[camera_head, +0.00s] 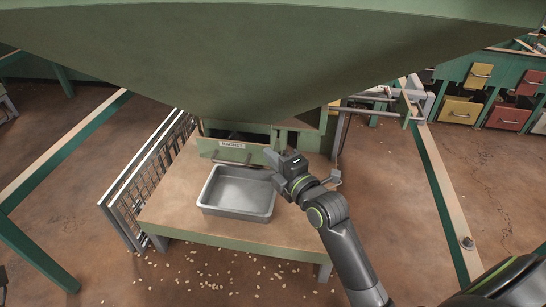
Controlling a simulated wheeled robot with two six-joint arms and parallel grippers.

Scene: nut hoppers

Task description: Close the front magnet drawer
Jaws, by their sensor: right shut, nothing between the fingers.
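The front magnet drawer (213,149) is green with a white "MAGNET" label and a handle on its front. It is below the large green hopper, at the back of the wooden-topped table. A dark gap shows above and behind its front panel, so it looks pulled out. My right gripper (273,161) is shut and empty at the right end of the drawer front, its fingertips overlapping that end in the picture. I cannot tell whether they touch it. My left gripper is not in view.
A grey metal tray (240,211) stands on the wooden table (178,213) in front of the drawer. A metal mesh gate (150,180) is at the table's left side. The large green hopper (270,60) hangs overhead. Nuts lie scattered on the floor.

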